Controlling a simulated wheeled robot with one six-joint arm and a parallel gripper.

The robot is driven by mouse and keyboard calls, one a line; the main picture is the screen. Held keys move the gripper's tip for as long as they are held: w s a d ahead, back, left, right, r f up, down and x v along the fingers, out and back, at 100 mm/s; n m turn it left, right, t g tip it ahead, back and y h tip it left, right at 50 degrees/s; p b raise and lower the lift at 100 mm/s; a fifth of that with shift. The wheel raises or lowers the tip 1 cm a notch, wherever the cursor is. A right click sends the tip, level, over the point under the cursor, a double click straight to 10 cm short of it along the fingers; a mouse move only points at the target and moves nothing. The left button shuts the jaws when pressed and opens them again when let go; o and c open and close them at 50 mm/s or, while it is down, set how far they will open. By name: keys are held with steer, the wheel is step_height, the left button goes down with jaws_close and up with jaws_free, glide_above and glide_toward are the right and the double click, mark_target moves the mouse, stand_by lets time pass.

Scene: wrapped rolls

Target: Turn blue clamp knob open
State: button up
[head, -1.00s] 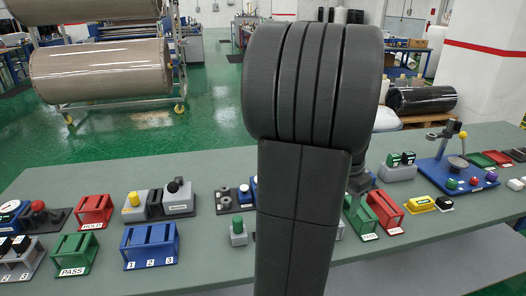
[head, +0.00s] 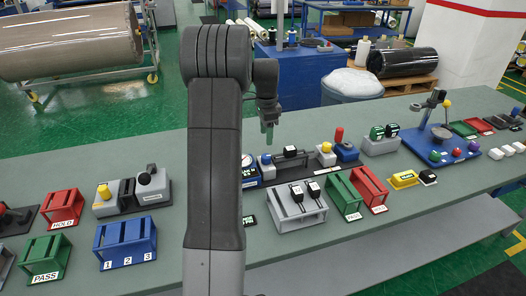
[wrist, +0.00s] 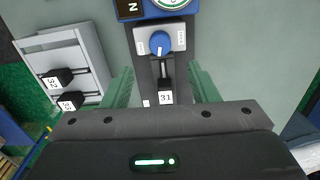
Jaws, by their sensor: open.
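The blue clamp knob (wrist: 160,43) sits on a silver block in the wrist view, at the upper middle, with a light pointer mark on it. A black rail with a rod and a black piece marked 31 (wrist: 165,97) runs down from it. My gripper (wrist: 163,84) is open, its green fingers apart on either side of the rail. The knob is beyond the fingertips in this view, and nothing is held. In the head view my gripper (head: 268,133) points down above the bench, over the small blue knob (head: 266,158).
A grey rack with black labelled pieces (head: 303,208) stands in front of the clamp fixture. A gauge with a blue body (head: 250,176) is beside it at left. Green (head: 342,196) and red (head: 369,187) racks stand to the right. Bare bench lies behind the fixture.

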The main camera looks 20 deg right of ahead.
mark_target(266, 156)
step_height(266, 156, down, 9)
steer(key=shift+p, duration=0.6)
steer(key=c, duration=1)
